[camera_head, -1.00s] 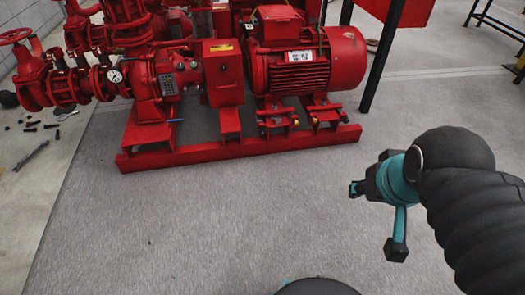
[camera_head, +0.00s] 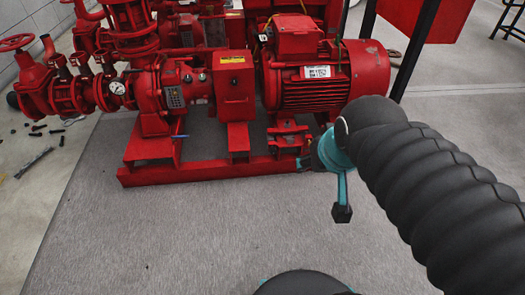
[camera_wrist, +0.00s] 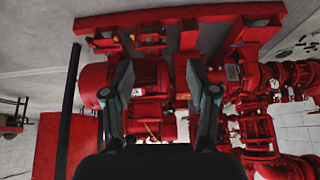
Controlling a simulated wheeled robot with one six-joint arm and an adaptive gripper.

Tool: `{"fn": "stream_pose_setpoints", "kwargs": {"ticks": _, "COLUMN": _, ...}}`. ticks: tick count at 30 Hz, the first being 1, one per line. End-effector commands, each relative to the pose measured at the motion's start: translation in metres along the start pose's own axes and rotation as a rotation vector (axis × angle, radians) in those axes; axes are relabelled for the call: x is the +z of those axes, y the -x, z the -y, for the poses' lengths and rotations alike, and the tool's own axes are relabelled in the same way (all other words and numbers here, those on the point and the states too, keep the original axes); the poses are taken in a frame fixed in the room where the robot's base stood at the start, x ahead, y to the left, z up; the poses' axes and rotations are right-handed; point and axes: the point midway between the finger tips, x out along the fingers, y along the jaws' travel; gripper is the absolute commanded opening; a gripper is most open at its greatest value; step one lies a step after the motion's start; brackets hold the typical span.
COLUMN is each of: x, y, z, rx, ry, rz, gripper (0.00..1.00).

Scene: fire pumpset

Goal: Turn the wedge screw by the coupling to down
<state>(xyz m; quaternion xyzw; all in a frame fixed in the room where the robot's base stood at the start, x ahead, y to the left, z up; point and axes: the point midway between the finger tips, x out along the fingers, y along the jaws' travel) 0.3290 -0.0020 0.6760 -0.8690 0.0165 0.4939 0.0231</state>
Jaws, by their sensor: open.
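The red motor (camera_head: 318,75) stands on wedge mounts on the red base rail (camera_head: 200,172). The mount by the coupling (camera_head: 288,138) shows under the motor's left end. In the wrist view, which is upside down, this mount (camera_wrist: 150,40) lies near the top, between and beyond the fingers. Its wedge screw is too small to make out for sure, so its position cannot be told. My gripper (camera_wrist: 158,78) is open and empty, its two fingers spread apart. In the head view my gripper (camera_head: 308,162) is at the rail's right end, partly hidden by my arm.
The red coupling guard (camera_head: 234,85) and pump (camera_head: 165,95) stand left of the motor. A red panel on black legs (camera_head: 408,35) stands behind at right. The grey floor in front of the rail is clear. Small dark parts lie on the floor far left.

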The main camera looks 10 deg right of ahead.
Motion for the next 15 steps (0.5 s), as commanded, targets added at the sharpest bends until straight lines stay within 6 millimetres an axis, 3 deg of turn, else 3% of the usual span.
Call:
{"fn": "stream_pose_setpoints", "kwargs": {"ticks": 9, "x": -0.089, "y": -0.098, "z": 0.01, "rx": -0.029, "ry": -0.167, "rz": -0.156, "gripper": 0.58}}
{"fn": "stream_pose_setpoints", "kwargs": {"ticks": 15, "x": -0.136, "y": -0.167, "z": 0.014, "rx": -0.061, "ry": -0.283, "rz": -0.263, "gripper": 0.58}}
